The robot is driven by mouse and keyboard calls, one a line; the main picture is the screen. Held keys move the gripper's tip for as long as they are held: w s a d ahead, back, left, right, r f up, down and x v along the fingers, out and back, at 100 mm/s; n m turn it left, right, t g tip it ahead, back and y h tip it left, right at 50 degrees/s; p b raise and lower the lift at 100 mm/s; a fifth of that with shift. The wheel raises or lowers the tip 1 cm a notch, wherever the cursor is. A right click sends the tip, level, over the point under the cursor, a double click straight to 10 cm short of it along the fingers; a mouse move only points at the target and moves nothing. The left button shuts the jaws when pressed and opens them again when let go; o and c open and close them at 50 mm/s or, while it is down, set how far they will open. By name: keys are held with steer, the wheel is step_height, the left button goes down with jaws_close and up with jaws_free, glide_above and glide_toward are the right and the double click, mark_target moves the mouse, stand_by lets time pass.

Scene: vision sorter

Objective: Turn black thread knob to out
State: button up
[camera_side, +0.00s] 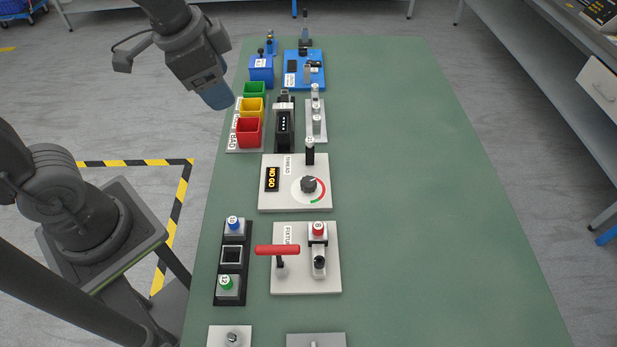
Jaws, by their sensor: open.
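The black thread knob (308,185) sits on a white plate (275,201) labelled THREAD, near the middle of the table. A red and green arc curves around the knob's right and lower side. A small display (271,178) on the plate reads NO GO. The knob's pointer is too small to read. My gripper (217,96) is open, high at the upper left, well apart from the knob. Its fingertips are hard to make out.
A black-topped post (310,153) stands at the plate's back edge. Green, yellow and red bins (249,132) are behind left. A fixture plate (306,286) with a red-handled lever (278,250) is in front. A button box (229,291) stands front left. The table's right side is clear.

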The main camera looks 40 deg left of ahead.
steer(key=w+d+f+m+g, duration=0.2)
steer(key=w+d+f+m, duration=0.25)
steer(key=w+m, duration=0.2)
steer(key=m+g, duration=0.2)
steer(key=m, duration=0.4)
glide_above(309, 181)
step_height(309, 181, down, 8)
step_height(309, 181, down, 14)
steer(key=shift+r, duration=0.1)
steer(key=c, duration=0.9)
